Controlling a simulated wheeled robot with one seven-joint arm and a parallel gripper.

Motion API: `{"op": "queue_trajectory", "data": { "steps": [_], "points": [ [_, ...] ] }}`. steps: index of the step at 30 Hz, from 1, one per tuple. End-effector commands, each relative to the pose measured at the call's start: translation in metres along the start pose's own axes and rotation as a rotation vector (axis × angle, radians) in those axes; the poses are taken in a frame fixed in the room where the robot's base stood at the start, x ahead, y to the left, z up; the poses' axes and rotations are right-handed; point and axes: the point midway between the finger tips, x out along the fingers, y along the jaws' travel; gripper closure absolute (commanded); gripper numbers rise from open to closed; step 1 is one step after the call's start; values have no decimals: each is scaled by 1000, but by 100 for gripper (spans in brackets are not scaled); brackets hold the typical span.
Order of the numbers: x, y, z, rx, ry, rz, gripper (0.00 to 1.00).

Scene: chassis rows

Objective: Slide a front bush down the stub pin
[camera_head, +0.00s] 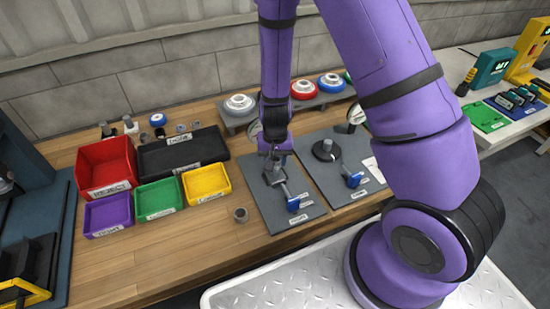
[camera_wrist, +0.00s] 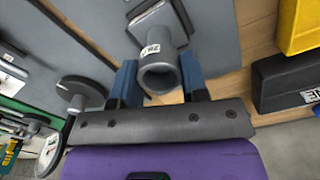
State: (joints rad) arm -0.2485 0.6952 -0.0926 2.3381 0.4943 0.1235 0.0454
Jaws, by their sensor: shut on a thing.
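My gripper (camera_head: 273,160) is over the far part of the left grey board (camera_head: 303,214). In the wrist view its two blue fingers (camera_wrist: 160,88) stand on either side of a grey hollow bush (camera_wrist: 160,70) and are shut on it. The bush's open bore faces the camera. In the head view the held bush is mostly hidden by my gripper.
Another grey bush (camera_head: 240,214) stands on the wood left of the board. A right grey board (camera_head: 331,190) carries a dark round part (camera_head: 325,150). Red (camera_head: 105,165), black (camera_head: 183,152), purple (camera_head: 108,214), green (camera_head: 158,198) and yellow (camera_head: 206,182) bins stand left. The front-left bench is clear.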

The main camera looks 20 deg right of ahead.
Motion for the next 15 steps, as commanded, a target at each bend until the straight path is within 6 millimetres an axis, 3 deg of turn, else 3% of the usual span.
{"op": "queue_trajectory", "data": {
  "steps": [15],
  "points": [
    [8, 0, 0, 0, -1, 0, 85]
  ]
}}
